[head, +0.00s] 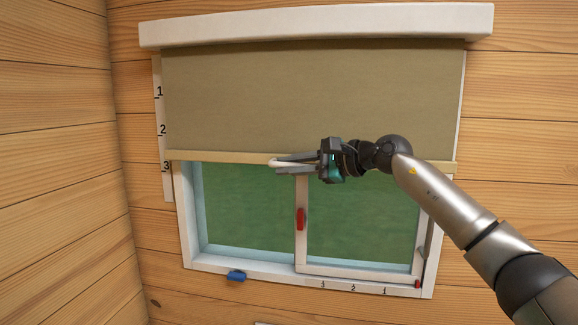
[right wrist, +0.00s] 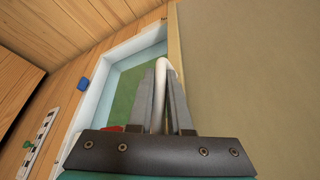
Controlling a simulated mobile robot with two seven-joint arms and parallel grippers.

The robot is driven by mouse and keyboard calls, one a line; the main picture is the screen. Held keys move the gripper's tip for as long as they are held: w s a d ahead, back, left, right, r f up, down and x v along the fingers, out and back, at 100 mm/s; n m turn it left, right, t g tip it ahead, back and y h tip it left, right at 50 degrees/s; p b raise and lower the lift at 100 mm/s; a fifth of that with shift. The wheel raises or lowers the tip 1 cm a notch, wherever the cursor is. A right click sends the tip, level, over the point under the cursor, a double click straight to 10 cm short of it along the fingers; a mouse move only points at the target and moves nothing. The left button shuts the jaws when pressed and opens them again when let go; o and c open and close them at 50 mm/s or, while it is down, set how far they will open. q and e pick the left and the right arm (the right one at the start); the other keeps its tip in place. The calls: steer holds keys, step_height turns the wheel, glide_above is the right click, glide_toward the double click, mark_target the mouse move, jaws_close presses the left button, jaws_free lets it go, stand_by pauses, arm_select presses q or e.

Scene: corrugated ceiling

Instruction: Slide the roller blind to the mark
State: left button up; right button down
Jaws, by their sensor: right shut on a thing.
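The olive-beige roller blind (head: 310,95) hangs from a white headbox (head: 320,24) and covers the upper part of the window. Its pale bottom bar (head: 225,157) is level with about the 3 on the white scale strip (head: 158,112), which is numbered 1 to 3 downward at the left. My right gripper (head: 281,163) is shut on the white pull loop (right wrist: 160,68) at the bar. The loop lies between its two fingers in the right wrist view (right wrist: 160,95). My left gripper is not in view.
Below the bar are green panes (head: 250,205) in a white frame. A red handle (head: 300,218) sits on the middle post. A blue piece (head: 236,275) is on the lower frame, and a second numbered scale (head: 352,288) is at the lower right. Wooden walls (head: 60,160) surround the window.

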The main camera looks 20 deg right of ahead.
steer(key=shift+r, duration=0.1)
step_height(320, 180, up, 14)
steer(key=p, duration=1)
steer(key=shift+r, duration=0.15)
steer(key=c, duration=0.8)
jaws_free()
steer(key=shift+f, duration=0.2)
steer(key=shift+c, duration=0.2)
steer(key=b+v, duration=0.5)
steer(key=v, duration=1)
steer(key=shift+r, duration=0.15)
steer(key=shift+s, duration=0.1)
